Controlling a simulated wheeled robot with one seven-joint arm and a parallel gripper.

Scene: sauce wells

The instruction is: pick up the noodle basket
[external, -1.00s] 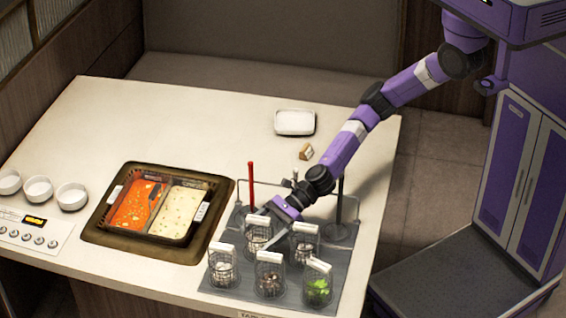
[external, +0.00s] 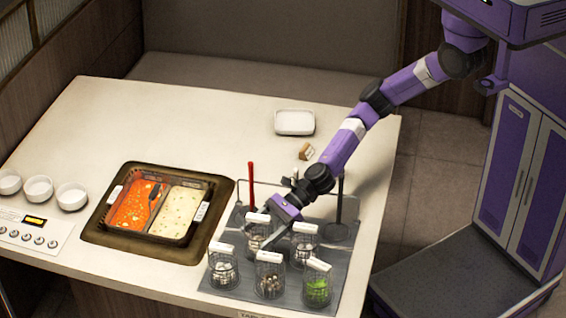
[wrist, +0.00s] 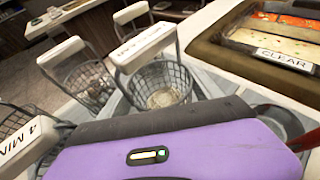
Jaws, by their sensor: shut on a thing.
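The noodle basket (external: 256,239), a wire basket with a white handle top and pale contents, stands at the back left of the basket group on the grey mat (external: 322,262). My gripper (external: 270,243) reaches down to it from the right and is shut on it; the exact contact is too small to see. The basket appears still upright among the others. In the wrist view, the purple gripper body fills the bottom and hides both fingers and the held basket.
Other wire baskets stand close by: front left (external: 223,271), front middle (external: 270,281), front right (external: 317,291) and back right (external: 304,250). A red-handled ladle (external: 251,187) and a black ladle (external: 340,208) stand behind.

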